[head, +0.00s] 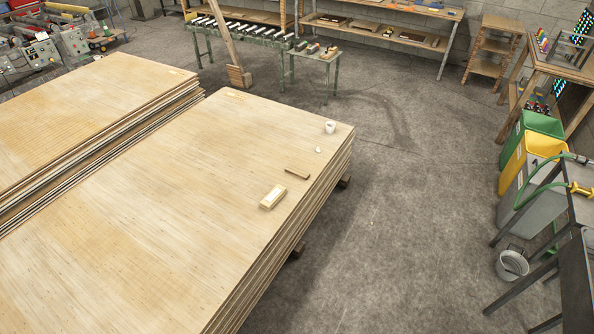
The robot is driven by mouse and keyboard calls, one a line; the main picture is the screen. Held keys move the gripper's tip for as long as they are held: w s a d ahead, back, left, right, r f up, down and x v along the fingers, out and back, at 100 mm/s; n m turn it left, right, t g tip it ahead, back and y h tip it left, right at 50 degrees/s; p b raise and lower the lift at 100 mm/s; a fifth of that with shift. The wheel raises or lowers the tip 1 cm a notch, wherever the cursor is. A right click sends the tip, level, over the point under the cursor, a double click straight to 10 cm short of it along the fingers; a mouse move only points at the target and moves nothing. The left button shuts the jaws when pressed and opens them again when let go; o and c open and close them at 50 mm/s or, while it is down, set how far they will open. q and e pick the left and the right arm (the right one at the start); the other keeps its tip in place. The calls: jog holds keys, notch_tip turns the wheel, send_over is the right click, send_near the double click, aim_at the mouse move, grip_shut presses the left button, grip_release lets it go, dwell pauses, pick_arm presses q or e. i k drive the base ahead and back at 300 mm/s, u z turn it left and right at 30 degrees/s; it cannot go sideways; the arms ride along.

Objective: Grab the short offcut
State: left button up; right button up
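Two small wooden pieces lie on the top sheet of the nearer veneer stack (150,200), close to its right edge. One is a pale, thick, short block (272,198). The other is a thinner, darker brown strip (297,173), a little behind and to the right of the block and apart from it. I cannot tell for sure which of them is the short offcut. Neither of my grippers shows in the head view.
A white cup-like item (330,127) and a small white lump (318,150) sit near the stack's far right corner. A second veneer stack (90,105) stands at left. Bins (527,155) and a metal bucket (512,265) are at right. Floor right of the stack is clear.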

aim_at(304, 176)
jog(key=u, duration=0.4)
jog(key=k, duration=0.5)
jog(key=z, duration=0.35)
jog(key=i, duration=0.75)
jog(key=z, duration=0.7)
jog(key=i, duration=0.75)
jog(key=u, duration=0.55)
jog(key=i, duration=0.7)
jog(key=u, duration=0.7)
